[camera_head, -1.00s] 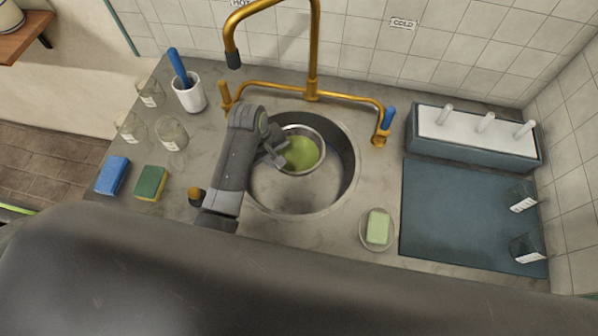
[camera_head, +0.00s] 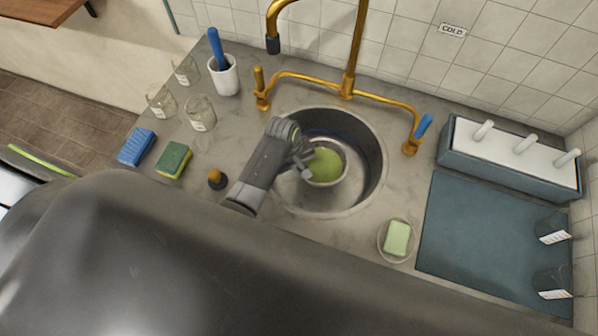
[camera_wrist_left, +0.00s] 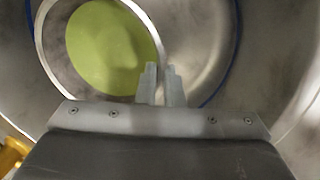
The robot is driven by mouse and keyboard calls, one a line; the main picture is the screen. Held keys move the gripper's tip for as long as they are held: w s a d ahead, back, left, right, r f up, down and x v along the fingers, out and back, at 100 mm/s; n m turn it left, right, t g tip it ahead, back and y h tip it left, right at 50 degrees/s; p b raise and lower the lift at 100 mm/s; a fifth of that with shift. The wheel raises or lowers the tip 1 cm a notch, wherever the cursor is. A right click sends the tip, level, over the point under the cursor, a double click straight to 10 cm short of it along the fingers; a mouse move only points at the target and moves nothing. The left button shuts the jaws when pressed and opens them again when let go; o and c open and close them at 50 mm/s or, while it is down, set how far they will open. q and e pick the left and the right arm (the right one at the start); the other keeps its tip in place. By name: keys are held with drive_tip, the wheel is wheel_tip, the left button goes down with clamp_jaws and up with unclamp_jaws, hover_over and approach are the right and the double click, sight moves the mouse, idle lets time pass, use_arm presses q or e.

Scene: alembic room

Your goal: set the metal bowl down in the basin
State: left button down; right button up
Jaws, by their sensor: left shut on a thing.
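The metal bowl (camera_head: 341,178), with green contents, is inside the round steel basin (camera_head: 375,160). I cannot tell whether its underside touches the basin floor. My left gripper (camera_head: 303,165) reaches into the basin from the left and is shut on the bowl's near-left rim. In the left wrist view the bowl (camera_wrist_left: 48,55) fills the upper left, and the gripper fingers (camera_wrist_left: 161,84) are close together at its rim. My right gripper is not in view.
A gold tap (camera_head: 350,75) arches behind the basin. A soap dish with green soap (camera_head: 397,238) is at the front right, beside a blue mat (camera_head: 470,235). Sponges (camera_head: 174,160), glass jars (camera_head: 200,113) and a white cup (camera_head: 224,76) stand on the left counter.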

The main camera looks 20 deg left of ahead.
use_arm(q)
drive_tip(key=shift+f, duration=1.75)
drive_tip(key=shift+f, duration=0.1)
drive_tip(key=c, duration=1.6)
unclamp_jaws()
drive_tip(key=shift+o, duration=0.2)
wheel_tip(320, 180, up, 12)
drive_tip(key=s+a, duration=0.1)
drive_tip(key=a, duration=0.1)
drive_tip(key=shift+s, duration=0.2)
